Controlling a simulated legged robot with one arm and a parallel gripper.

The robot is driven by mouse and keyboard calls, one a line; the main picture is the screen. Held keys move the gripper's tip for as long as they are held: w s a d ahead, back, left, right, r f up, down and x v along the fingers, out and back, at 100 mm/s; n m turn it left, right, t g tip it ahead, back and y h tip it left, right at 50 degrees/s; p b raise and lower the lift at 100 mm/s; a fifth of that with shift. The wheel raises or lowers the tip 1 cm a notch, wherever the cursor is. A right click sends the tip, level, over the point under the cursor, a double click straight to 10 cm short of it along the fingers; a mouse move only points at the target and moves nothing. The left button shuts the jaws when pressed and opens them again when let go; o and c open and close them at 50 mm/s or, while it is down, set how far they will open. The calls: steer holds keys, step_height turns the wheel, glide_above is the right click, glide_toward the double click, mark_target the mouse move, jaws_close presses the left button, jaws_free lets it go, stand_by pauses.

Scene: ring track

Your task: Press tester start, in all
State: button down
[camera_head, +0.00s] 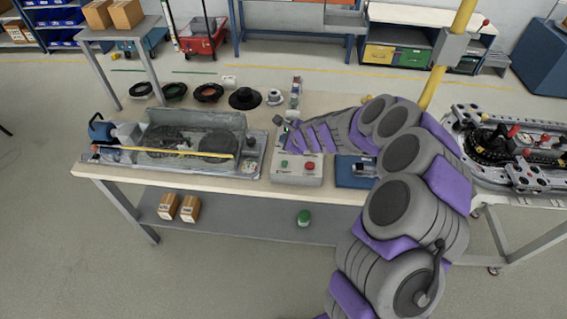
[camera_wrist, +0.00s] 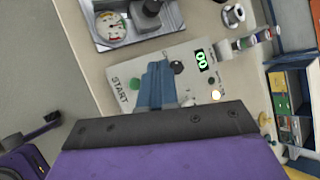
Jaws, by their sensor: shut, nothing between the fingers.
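The tester's light grey control box (camera_head: 297,172) stands on the workbench, with a green button (camera_head: 285,163) and a red button (camera_head: 310,165) on its front part. In the wrist view the panel (camera_wrist: 120,72) carries the word START beside the green start button (camera_wrist: 135,84). My gripper (camera_wrist: 157,68) is shut and empty. Its blue fingers show over the panel just right of the green button. I cannot tell whether they touch the panel. A black knob (camera_wrist: 177,68) and a green display reading 00 (camera_wrist: 201,60) lie beyond the fingers. In the head view my arm hides the panel's back part.
Several dark rings (camera_head: 208,92) and a black hat-shaped part (camera_head: 245,98) lie behind. A yellow post (camera_head: 432,85) rises at right.

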steer(key=f+b, duration=0.1)
steer(key=b, duration=0.6)
glide_above(286, 164)
steer(key=f, duration=0.6)
steer(key=shift+a+f, duration=0.25)
steer(key=shift+f, duration=0.05)
steer(key=shift+d+f, duration=0.25)
steer(key=shift+f, duration=0.25)
steer(key=shift+a, duration=0.1)
steer(key=shift+f, duration=0.1)
stand_by(0.6)
steer(key=shift+s+f+b, duration=0.1)
steer(key=shift+f+b, duration=0.2)
steer(key=shift+b, duration=0.05)
